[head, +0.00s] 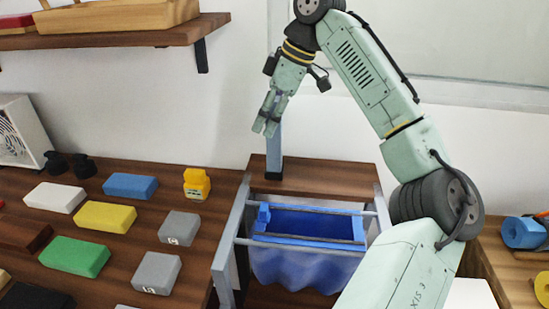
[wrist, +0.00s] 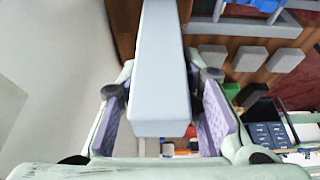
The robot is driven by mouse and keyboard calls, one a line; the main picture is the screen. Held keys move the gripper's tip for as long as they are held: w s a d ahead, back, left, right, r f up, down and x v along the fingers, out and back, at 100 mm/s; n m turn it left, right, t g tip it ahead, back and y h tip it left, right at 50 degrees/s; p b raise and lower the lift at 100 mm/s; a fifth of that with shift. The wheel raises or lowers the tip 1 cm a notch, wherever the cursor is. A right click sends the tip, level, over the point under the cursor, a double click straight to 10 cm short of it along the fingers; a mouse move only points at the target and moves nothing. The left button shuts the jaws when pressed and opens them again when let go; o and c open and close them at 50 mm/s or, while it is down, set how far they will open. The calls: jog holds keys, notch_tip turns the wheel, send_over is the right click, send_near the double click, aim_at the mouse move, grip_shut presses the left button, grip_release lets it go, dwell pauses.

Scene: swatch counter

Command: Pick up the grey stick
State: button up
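The grey stick (head: 275,150) stands upright on the wooden board behind the blue bin, with a dark piece at its foot. In the head view its upper part is partly hidden by my gripper (head: 265,129). In the wrist view the stick (wrist: 161,75) runs down the middle of the picture, its near end between the two fingers. My gripper (wrist: 161,62) is open around the stick. A narrow gap shows on each side between the stick and the purple finger pads.
A blue bin (head: 310,262) hangs in a grey frame (head: 229,245) in front of the stick. The counter at left holds coloured blocks, including a yellow one (head: 105,217), and a yellow toy (head: 197,184). A wall shelf (head: 120,37) is at upper left.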

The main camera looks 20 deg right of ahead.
grip_shut()
dwell(0.5)
notch_tip(320, 180, up, 10)
jog(key=shift+r, duration=0.1)
dwell(0.4)
jog(key=shift+c, duration=0.3)
grip_release()
jog(key=c, duration=0.5)
jog(key=shift+s, duration=0.1)
